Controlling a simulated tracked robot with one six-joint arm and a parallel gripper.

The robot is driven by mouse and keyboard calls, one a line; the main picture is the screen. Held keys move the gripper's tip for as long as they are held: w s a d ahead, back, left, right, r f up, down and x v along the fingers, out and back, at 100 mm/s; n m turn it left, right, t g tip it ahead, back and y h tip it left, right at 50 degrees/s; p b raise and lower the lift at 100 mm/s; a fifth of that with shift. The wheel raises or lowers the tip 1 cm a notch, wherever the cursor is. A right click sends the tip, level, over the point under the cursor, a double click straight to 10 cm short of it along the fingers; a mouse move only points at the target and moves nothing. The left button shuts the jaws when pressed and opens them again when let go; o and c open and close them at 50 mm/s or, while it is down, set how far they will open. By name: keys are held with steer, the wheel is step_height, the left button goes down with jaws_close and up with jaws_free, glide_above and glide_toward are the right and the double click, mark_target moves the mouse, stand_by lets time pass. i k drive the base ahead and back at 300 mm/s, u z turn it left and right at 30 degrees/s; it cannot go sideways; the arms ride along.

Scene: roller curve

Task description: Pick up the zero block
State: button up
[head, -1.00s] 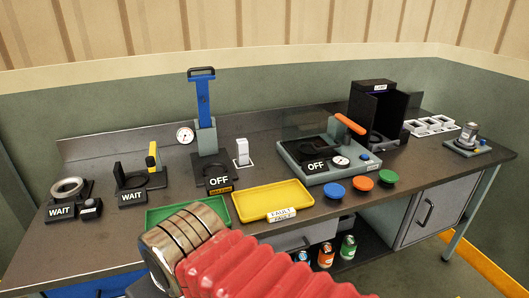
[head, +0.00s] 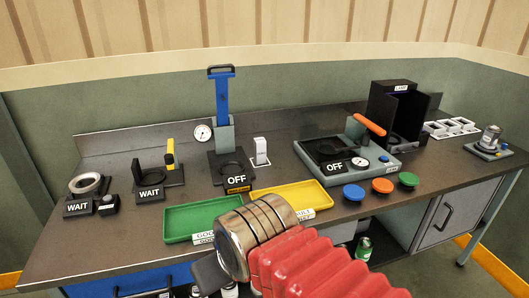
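No block carries a readable "zero" label. A small pale upright block (head: 261,150) stands on a white-edged base on the bench, just right of the blue-handled press; I cannot tell for sure that it is the zero block. My gripper (head: 210,272) shows only as a dark grey part beyond my metal wrist, low in the middle of the head view. It is at the front of the bench, well apart from the pale block. Its fingertips and anything between them cannot be made out.
A green tray (head: 202,219) and a yellow tray (head: 292,196) lie between my arm and the pale block. The blue-handled press (head: 221,110) rises beside the block. An orange-handled fixture (head: 345,155) stands to the right. Three coloured buttons (head: 382,186) line the front edge.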

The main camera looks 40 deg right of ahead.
mark_target(260, 143)
steer(key=u, duration=0.05)
steer(key=i, duration=1)
steer(key=z, duration=0.05)
